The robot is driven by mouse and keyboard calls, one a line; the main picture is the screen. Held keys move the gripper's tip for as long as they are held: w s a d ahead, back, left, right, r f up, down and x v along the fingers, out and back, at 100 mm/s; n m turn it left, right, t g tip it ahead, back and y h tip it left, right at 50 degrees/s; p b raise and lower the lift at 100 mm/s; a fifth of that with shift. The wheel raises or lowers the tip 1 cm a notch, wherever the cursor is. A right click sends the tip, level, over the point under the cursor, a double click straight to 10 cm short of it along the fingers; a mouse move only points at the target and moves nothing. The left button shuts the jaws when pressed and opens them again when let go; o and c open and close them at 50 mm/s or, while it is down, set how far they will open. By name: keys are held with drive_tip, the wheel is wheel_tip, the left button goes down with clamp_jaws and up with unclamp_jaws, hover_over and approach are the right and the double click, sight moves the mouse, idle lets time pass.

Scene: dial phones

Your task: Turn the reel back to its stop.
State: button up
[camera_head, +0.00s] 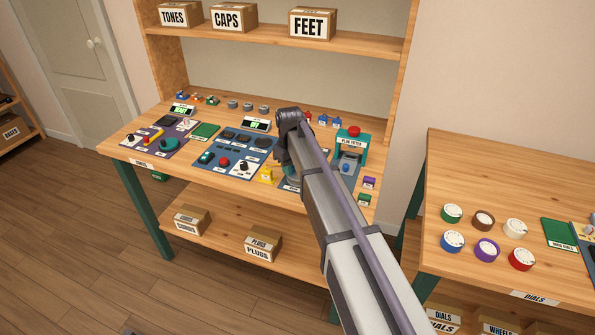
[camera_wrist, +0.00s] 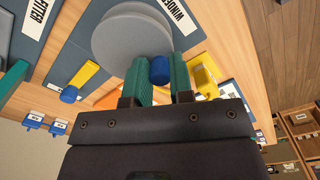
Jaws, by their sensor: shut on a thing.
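The reel (camera_wrist: 135,35) is a grey disc on the board with the label WINDER (camera_wrist: 178,12), at the top of the wrist view. A blue knob (camera_wrist: 159,74) sits at its near edge. My gripper (camera_wrist: 161,66) has its two green fingers on either side of this knob and is shut on it. In the head view my arm covers most of the winder and hides the grip. A stop on the reel cannot be made out.
A yellow bar with a blue end (camera_wrist: 82,80) lies left of the fingers and a yellow bracket (camera_wrist: 205,82) right of them. The plug fitter (camera_head: 350,150) stands close to the right of my arm. Boards with several small parts (camera_head: 225,155) fill the bench to the left.

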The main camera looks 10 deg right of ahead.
drive_tip(key=shift+s+d, duration=0.2)
drive_tip(key=shift+s, duration=0.45)
drive_tip(key=shift+s+d, duration=0.45)
drive_tip(key=shift+d, duration=0.05)
drive_tip(key=o, duration=0.6)
wheel_tip(320, 180, up, 8)
drive_tip(key=p, duration=0.8)
